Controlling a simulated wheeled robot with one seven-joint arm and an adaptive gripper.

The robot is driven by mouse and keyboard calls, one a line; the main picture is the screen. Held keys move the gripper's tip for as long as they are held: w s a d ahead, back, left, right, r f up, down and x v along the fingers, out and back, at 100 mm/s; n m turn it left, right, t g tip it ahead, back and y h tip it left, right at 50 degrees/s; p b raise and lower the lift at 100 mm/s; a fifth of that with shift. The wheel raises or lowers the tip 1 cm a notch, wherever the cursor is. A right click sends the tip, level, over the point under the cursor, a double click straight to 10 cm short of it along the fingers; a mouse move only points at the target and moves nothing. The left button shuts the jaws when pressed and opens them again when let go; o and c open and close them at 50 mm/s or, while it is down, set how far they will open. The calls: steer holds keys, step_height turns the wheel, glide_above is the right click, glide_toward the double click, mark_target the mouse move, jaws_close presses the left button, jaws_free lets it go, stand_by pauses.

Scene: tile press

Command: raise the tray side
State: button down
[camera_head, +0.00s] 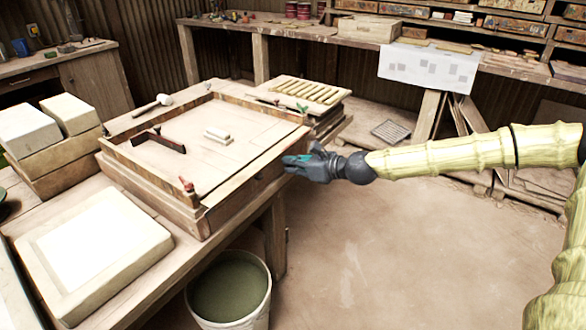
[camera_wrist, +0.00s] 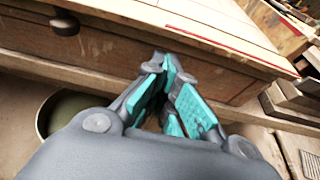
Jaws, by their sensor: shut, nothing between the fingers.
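The wooden tray (camera_head: 172,217) stands on the workbench, with raised walls along its left and back edges. Its right edge, facing my gripper, has no wall standing above the floor of the tray. A brown panel (camera_wrist: 115,62) faces me below that edge in the wrist view, with a dark round knob (camera_wrist: 64,22) at the upper left. My gripper (camera_head: 288,160) is at the right of the tray, near the far end of this edge. In the wrist view the teal-padded fingers (camera_wrist: 168,70) are shut and empty, in front of the panel; contact cannot be told.
A white slab in a frame (camera_head: 95,250) lies in front of the tray. A bucket (camera_head: 230,290) stands on the floor below the bench. A rack of strips (camera_head: 305,92) sits behind the tray. The floor at the right is mostly clear.

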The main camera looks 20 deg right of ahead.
steer(key=shift+r, duration=0.5)
steer(key=shift+r+p, duration=0.2)
steer(key=shift+p, duration=0.25)
steer(key=shift+s+d+r+p, duration=0.1)
steer(key=shift+s+p, duration=0.05)
steer(key=shift+p, duration=0.85)
steer(key=shift+g+h+p, duration=0.3)
steer(key=shift+r+g+h+p, duration=0.3)
steer(key=shift+r+g+p, duration=0.1)
steer(key=shift+p, duration=1.8)
